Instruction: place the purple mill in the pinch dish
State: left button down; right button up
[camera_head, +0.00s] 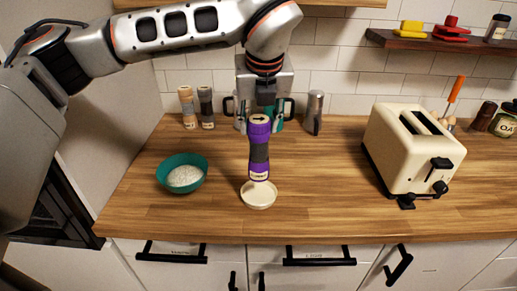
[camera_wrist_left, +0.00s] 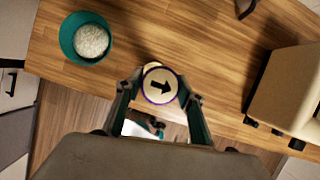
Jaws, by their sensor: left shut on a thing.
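The purple mill (camera_head: 259,152), with a dark grey middle band, stands upright in the head view. Its round top with a black arrow shows in the left wrist view (camera_wrist_left: 160,86). My left gripper (camera_head: 259,122) comes down from above and is shut on the mill near its top, one finger on each side. The small cream pinch dish (camera_head: 258,199) is on the wooden counter directly under the mill. The mill's lower end overlaps the dish's inside in the picture; I cannot tell whether it touches the bottom. My right gripper is not in view.
A teal bowl of white grains (camera_head: 185,174) stands left of the dish. A cream toaster (camera_head: 410,150) stands at the right. Counter between dish and toaster is clear.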

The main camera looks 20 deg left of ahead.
aim_at(259, 149)
pick_arm(q)
notch_tip(259, 149, down, 7)
jog(key=shift+f+p, duration=0.2)
jog(key=shift+p, duration=0.15)
jog(key=shift+f, duration=0.1)
jog(key=c, duration=1.3)
grip_release()
jog(key=shift+f, duration=0.1)
jog(key=shift+r, duration=0.2)
jog(key=b+v, duration=0.2)
jog(key=v, duration=1)
jog(key=shift+d, duration=0.1)
jog(key=shift+s+f, duration=0.1)
jog(key=shift+s, duration=0.05)
